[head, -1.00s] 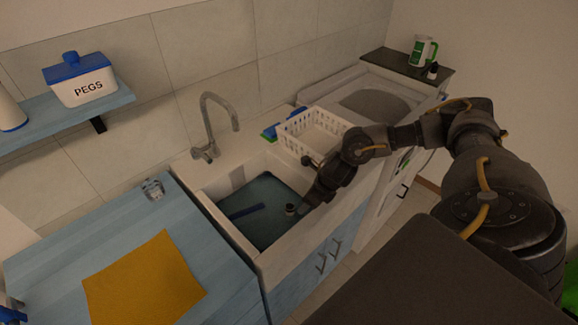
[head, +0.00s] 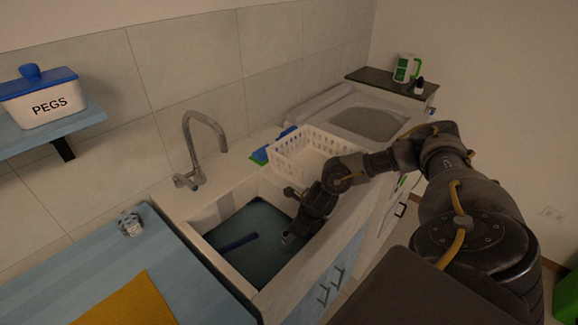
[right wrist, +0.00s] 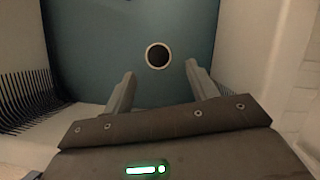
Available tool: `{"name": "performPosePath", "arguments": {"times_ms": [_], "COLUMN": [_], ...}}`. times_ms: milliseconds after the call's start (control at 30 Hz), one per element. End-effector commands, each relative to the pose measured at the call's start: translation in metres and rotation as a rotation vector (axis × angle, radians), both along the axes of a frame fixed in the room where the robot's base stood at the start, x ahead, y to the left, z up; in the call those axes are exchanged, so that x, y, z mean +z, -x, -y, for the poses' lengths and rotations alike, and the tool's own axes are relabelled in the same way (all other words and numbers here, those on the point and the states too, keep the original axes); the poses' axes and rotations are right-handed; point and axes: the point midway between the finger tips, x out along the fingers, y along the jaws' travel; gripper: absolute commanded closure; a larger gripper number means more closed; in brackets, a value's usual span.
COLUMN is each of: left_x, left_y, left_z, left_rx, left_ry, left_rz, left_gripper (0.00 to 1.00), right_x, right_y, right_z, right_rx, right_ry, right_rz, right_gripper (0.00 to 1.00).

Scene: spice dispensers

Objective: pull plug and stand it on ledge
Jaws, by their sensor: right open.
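A white sink (head: 248,287) holds a teal bottom or water surface (head: 262,222). In the right wrist view a dark round disc with a pale rim (right wrist: 158,56) lies against the teal; I cannot tell whether it is the plug or the open drain. My right gripper (right wrist: 159,72) is open and empty, its fingers pointing into the basin and the disc just beyond and between the tips. In the head view this gripper (head: 288,239) is low in the basin's right side and hides the disc. The pale sink ledge (head: 228,177) runs behind the basin. My left gripper is not in view.
A dark blue stick-like object (head: 239,242) lies in the basin. A tap (head: 190,150) stands at the back and a white basket (head: 290,157) sits right of the basin. A small clear glass (head: 130,224) and an orange cloth (head: 128,303) are on the left counter.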

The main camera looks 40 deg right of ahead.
Motion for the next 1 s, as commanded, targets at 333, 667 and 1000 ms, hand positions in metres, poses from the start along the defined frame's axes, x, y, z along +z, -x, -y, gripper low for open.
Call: {"name": "performPosePath", "arguments": {"times_ms": [333,667,1000], "left_x": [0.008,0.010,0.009], "left_y": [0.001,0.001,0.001], "left_z": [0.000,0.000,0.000], "left_rx": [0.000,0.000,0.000], "left_ry": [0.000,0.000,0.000], "left_rz": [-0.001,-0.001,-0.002], "left_gripper": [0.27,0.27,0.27], "right_x": [-0.057,-0.083,-0.084], "right_y": [-0.022,-0.032,-0.032], "right_z": [-0.009,-0.012,-0.012], "right_rx": [0.001,0.001,0.000], "right_ry": [0.001,0.002,0.001], "right_rz": [-0.003,0.000,0.000], "right_gripper": [0.42,0.42,0.50]}}
